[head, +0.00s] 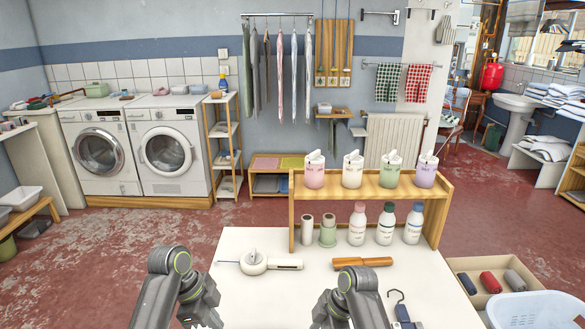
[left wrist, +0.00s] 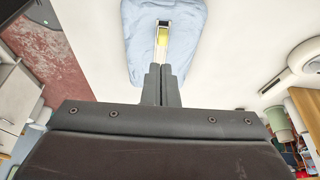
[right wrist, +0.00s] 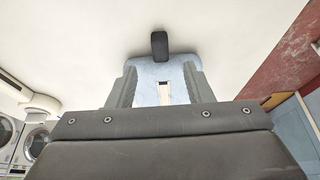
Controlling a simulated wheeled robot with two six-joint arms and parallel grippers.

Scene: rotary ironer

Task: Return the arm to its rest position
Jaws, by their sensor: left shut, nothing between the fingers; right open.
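My left arm (head: 170,290) and my right arm (head: 355,295) come up from the bottom of the head view, at the near edge of the white table (head: 310,283). Their fingertips are out of that view. In the left wrist view my left gripper (left wrist: 161,84) has its fingers together with nothing between them, in front of a pale blue padded thing (left wrist: 145,40). In the right wrist view my right gripper (right wrist: 160,85) has its fingers well apart and empty. A pale blue surface (right wrist: 150,72) shows between them; I cannot tell how far off it is.
A wooden rack (head: 370,195) with several bottles stands at the table's back. In front lie a white round tool (head: 254,262), a wood-handled tool (head: 362,263) and a dark hook (head: 398,298).

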